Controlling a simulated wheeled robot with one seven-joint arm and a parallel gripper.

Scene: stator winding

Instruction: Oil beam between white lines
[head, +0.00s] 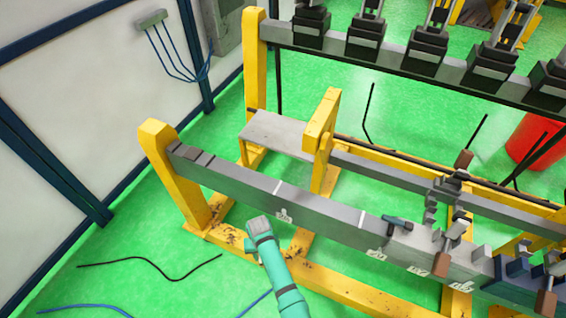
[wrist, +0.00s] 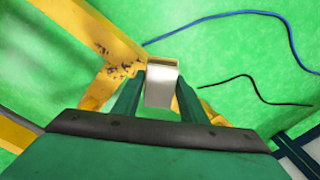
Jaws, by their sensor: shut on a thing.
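The long grey beam (head: 325,218) runs from the yellow post at the left toward the lower right in the head view. A thin white line (head: 278,188) crosses its top near the left part, and a fainter pale line (head: 361,216) shows further right. My gripper (head: 262,241), teal, is in front of the beam and below its left part in the picture. Its fingers are shut on a light grey block-like piece (wrist: 161,86), which also shows at the gripper's end in the head view (head: 258,226). I cannot tell what tool the piece belongs to. No contact with the beam shows.
A small dark hammer-like tool (head: 398,222) lies on the beam. Grey clamps with brown handles (head: 440,262) stand further right. A yellow frame (head: 322,125) and a grey plate (head: 275,133) are behind the beam. Loose cables (head: 150,262) lie on the green floor.

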